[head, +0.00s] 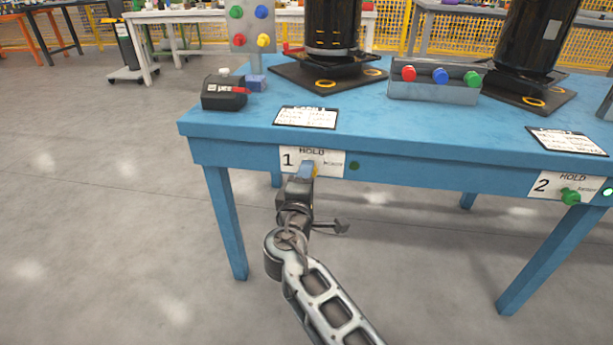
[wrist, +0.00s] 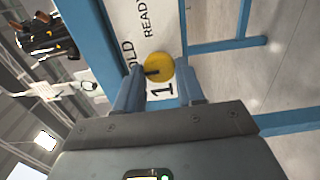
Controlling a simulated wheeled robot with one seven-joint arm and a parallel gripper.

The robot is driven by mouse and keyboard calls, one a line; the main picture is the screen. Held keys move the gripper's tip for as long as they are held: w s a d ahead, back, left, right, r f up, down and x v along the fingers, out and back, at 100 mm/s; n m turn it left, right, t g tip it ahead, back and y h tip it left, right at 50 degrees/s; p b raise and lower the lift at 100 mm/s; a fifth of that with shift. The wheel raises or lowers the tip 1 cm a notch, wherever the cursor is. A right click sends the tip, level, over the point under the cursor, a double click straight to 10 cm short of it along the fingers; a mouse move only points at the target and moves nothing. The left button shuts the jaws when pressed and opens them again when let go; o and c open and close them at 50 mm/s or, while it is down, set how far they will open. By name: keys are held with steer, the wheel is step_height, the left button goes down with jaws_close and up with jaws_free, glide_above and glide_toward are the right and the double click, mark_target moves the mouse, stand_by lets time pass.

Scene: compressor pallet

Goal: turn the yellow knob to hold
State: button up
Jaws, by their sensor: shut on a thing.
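The yellow knob (wrist: 160,67) shows in the wrist view on a white plate (wrist: 133,30) lettered HOLD, READY and 1. A dark mark on the knob lies towards its left side in that view, the side where HOLD is printed. My gripper (wrist: 158,90) is shut on the knob, one blue finger on each side. In the head view my gripper (head: 308,170) is at the plate marked 1 (head: 328,164) on the table's front edge and hides the knob.
The blue table (head: 235,155) bears black compressors (head: 332,25), a grey bin (head: 433,93) of coloured knobs, a black case (head: 223,92) and a card (head: 306,117). A second plate (head: 545,186) with a green knob (head: 571,196) is at right. A dark green lamp (head: 354,166) is beside plate 1.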

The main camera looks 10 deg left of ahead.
steer(key=shift+a+f, duration=0.1)
stand_by(0.3)
steer(key=o, duration=1)
steer(key=shift+s+a+p, duration=0.1)
steer(key=shift+s+p, duration=0.95)
steer(key=shift+s, duration=2.9)
